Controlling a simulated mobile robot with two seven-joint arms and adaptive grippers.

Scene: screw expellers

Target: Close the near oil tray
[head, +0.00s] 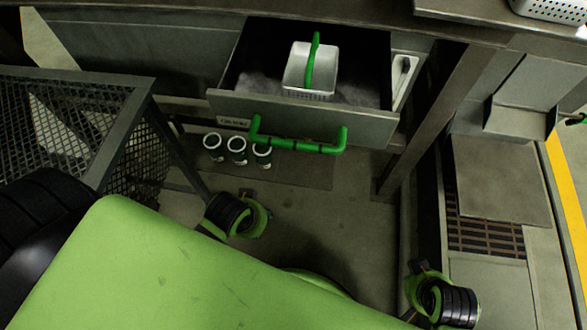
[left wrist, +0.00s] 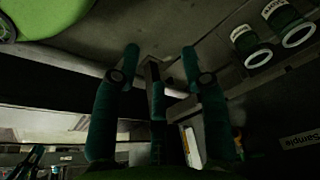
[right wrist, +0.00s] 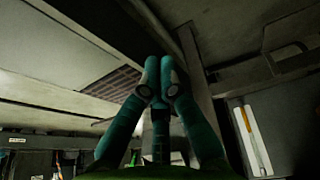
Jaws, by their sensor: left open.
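The near oil tray, a grey metal drawer (head: 300,115), is pulled out of the machine under the counter. Its label is too small to read surely. A green bar handle (head: 300,146) runs along its front. A white basket (head: 310,70) with an upright green handle stands inside. My left gripper (head: 240,213) is below and left of the drawer handle, apart from it. Its two fingers are spread and empty in the left wrist view (left wrist: 160,52). My right gripper (head: 445,300) is low at the right, far from the drawer. Its fingertips are together with nothing between them in the right wrist view (right wrist: 160,65).
Several small labelled cups (head: 237,150) stand on a low shelf below the drawer. A mesh-sided metal frame (head: 120,120) is at the left. A steel post (head: 430,115) stands right of the drawer, with a floor grate (head: 485,238) beyond. Floor shows below the drawer.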

